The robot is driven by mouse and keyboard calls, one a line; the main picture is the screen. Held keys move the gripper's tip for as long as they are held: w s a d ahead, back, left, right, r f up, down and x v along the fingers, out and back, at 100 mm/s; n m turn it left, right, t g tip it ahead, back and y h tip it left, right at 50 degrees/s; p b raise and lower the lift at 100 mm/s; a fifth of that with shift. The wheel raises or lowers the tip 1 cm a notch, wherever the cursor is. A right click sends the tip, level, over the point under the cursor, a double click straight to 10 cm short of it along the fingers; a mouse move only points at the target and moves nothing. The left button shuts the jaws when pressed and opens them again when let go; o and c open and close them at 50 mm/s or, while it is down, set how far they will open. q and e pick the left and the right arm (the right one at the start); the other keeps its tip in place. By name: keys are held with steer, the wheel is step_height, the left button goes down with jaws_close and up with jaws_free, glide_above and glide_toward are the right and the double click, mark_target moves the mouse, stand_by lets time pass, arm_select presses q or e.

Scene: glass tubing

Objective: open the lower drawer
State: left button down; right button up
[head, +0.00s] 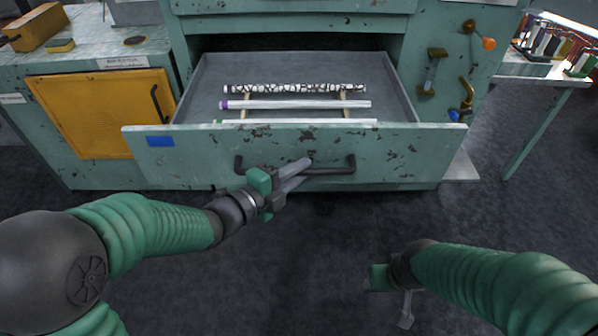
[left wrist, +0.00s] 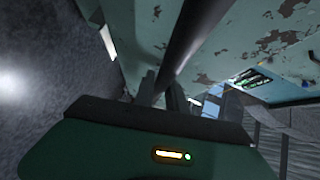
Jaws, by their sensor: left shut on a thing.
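The lower drawer (head: 220,150) is pulled out of the green cabinet. Its front is chipped green paint with a blue label at the left end, and its grey inside is exposed. The dark bar handle (head: 335,170) runs across the front. My left gripper (head: 306,168) is at the handle's middle, shut on it. In the left wrist view the handle (left wrist: 190,40) runs as a dark bar up from between the fingers (left wrist: 158,92). My right gripper (head: 405,300) hangs low at the right, apart from the drawer; its jaws are too unclear to judge.
Inside the drawer lie a speckled tube (head: 295,89), a purple-ended white tube (head: 300,104) and another pale tube near the front. A yellow door panel (head: 90,115) is on the left cabinet. A table (head: 540,80) stands at the right. The floor before the drawer is clear.

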arm_select(q)
steer(key=shift+f, duration=0.2)
steer(key=c, duration=1.4)
jaws_free()
steer(key=shift+w, duration=0.1)
steer(key=shift+o, duration=0.2)
steer(key=shift+r, duration=0.1)
steer(key=b+v, duration=0.5)
steer(key=v, duration=1.1)
steer(key=shift+s+a, duration=0.25)
steer(key=shift+s, duration=0.1)
